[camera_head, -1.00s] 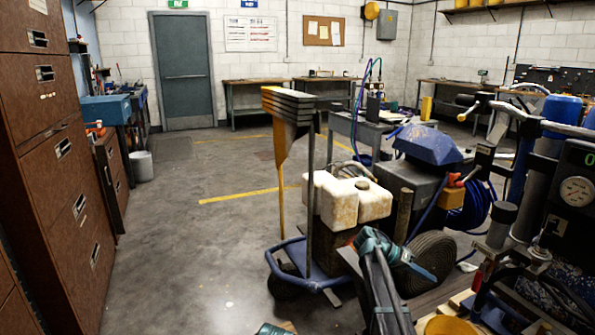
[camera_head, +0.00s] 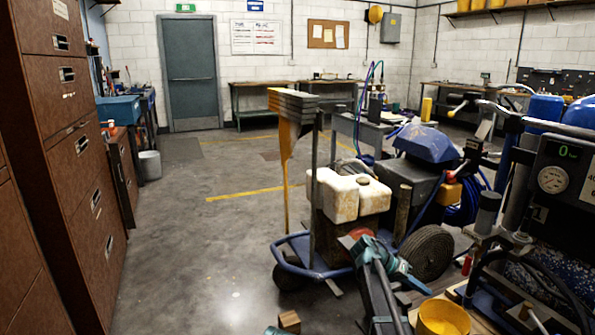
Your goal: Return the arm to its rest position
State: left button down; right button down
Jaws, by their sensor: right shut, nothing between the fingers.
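My right arm rises from the bottom centre in the head view. Its teal and dark gripper (camera_head: 415,284) is shut and empty, pointing right and down. It shows in front of the striper cart's wheel and tank area; I cannot tell the gap between them. The line striper (camera_head: 345,195) stands on the floor at centre right, with a white tank, blue hood and blue tube frame. A small teal piece shows at the bottom edge left of the arm.
Brown drawer cabinets (camera_head: 75,160) line the left. A machine with a gauge (camera_head: 553,178) and a yellow bucket (camera_head: 442,318) stand close on the right. A wooden block (camera_head: 289,321) lies at the bottom. The floor (camera_head: 210,260) left of centre is clear.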

jog(key=s+a+f+n+t+y, duration=0.1)
jog(key=s+a+f+n+y, duration=0.25)
jog(key=s+a, duration=0.6)
jog(key=s+a+f+n+y, duration=0.3)
jog(key=s+a+n, duration=0.1)
jog(key=s+a, duration=0.55)
jog(key=s+a+f+n+t+y, duration=0.1)
jog(key=s+a+f+n+y, duration=0.25)
jog(key=s+a, duration=0.65)
notch_tip(320, 180, up, 33)
jog(key=a+n+p, duration=0.1)
jog(key=a+p, duration=0.1)
jog(key=p, duration=3)
jog(key=shift+w+p, duration=0.35)
jog(key=shift+d, duration=0.1)
